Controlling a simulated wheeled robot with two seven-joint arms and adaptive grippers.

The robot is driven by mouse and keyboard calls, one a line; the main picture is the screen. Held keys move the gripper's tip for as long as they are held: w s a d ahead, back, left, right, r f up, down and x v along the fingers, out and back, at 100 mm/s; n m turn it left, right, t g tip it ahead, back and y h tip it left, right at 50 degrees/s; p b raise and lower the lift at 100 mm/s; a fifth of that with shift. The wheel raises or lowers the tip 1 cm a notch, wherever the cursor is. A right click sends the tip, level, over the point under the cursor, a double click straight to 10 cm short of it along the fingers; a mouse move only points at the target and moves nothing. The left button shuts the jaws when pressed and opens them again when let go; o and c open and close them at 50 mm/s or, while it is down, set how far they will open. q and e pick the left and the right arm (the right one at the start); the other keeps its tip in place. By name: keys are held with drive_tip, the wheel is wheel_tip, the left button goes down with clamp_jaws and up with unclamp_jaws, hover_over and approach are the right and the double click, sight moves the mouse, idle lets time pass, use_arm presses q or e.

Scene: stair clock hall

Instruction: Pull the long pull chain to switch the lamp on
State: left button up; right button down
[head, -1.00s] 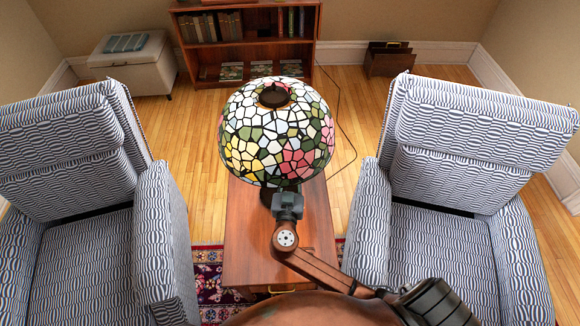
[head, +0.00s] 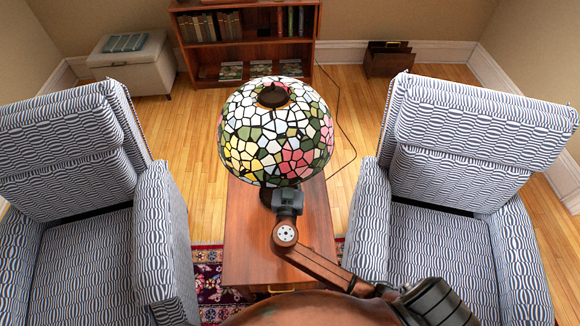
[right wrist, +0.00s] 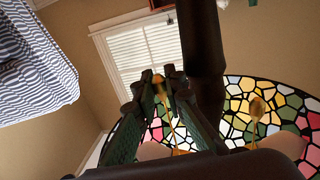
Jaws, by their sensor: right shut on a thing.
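The lamp (head: 265,140) has a stained-glass shade and stands on the wooden side table. The right wrist view looks up at the shade (right wrist: 235,90) past the dark lamp post (right wrist: 201,50). Two brass-coloured pull chains hang there. My right gripper (right wrist: 163,76) is shut on one, which runs between its green fingers; I take it as the long pull chain (right wrist: 171,122). The other chain (right wrist: 257,108) hangs free to the right. In the head view my right gripper is at the shade's near edge, its fingertips hidden. My left gripper is not in view.
Striped armchairs stand left (head: 160,230) and right (head: 370,215) of the side table (head: 250,255). A bookcase (head: 250,55), a storage ottoman (head: 135,65) and a dark wooden box (head: 388,62) are at the back. A cord trails on the floor behind the table.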

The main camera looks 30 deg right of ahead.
drive_tip(key=shift+a+f, duration=0.15)
drive_tip(key=shift+f, duration=0.05)
drive_tip(key=shift+f+b, duration=0.5)
drive_tip(key=shift+b, duration=0.15)
drive_tip(key=c, duration=2.3)
unclamp_jaws()
drive_tip(key=shift+w+a+r, duration=0.1)
drive_tip(key=shift+o, duration=0.2)
drive_tip(key=v, duration=1.2)
